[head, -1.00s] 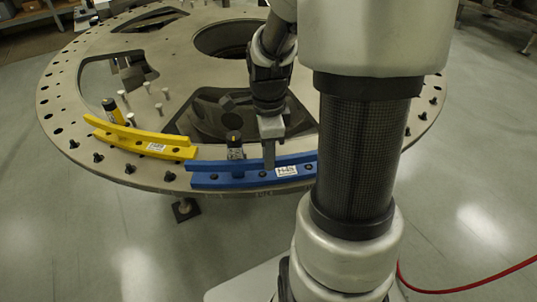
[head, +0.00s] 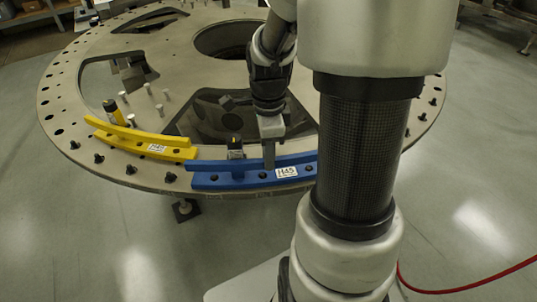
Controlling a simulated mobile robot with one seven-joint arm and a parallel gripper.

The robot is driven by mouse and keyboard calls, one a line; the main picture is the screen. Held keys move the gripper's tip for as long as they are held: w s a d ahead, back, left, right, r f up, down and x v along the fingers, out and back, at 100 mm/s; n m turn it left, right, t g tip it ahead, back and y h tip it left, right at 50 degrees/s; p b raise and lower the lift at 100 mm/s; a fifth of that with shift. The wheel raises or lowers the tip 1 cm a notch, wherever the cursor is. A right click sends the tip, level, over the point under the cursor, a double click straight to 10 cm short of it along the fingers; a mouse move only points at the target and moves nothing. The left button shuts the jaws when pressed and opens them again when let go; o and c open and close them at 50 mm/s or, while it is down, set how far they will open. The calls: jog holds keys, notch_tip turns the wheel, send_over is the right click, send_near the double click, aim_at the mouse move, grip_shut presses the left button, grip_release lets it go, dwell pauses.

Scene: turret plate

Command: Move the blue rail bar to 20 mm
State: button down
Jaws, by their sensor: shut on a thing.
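The blue rail bar (head: 222,180) lies along the near rim of the turret plate (head: 200,55), with a white label reading H45 (head: 286,172) on its front. My gripper (head: 269,160) points down at the middle of the blue rail bar and is shut on it. The far finger is hidden behind the bar. The bar's right end is hidden behind my arm. A black and yellow cylinder (head: 235,148) stands just behind the bar, left of my gripper.
A yellow rail bar (head: 140,138) lies on the rim to the left, close to the blue bar's left end. Another black and yellow cylinder (head: 112,110) stands behind it. Several pegs (head: 160,108) stand on the plate. A red cable (head: 470,280) runs across the floor at right.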

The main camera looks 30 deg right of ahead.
jog(key=shift+r+p, duration=0.3)
jog(key=shift+r, duration=0.2)
dwell(0.3)
jog(key=c, duration=1.9)
grip_release()
jog(key=shift+o, duration=0.2)
notch_tip(320, 180, up, 7)
jog(key=p, duration=0.5)
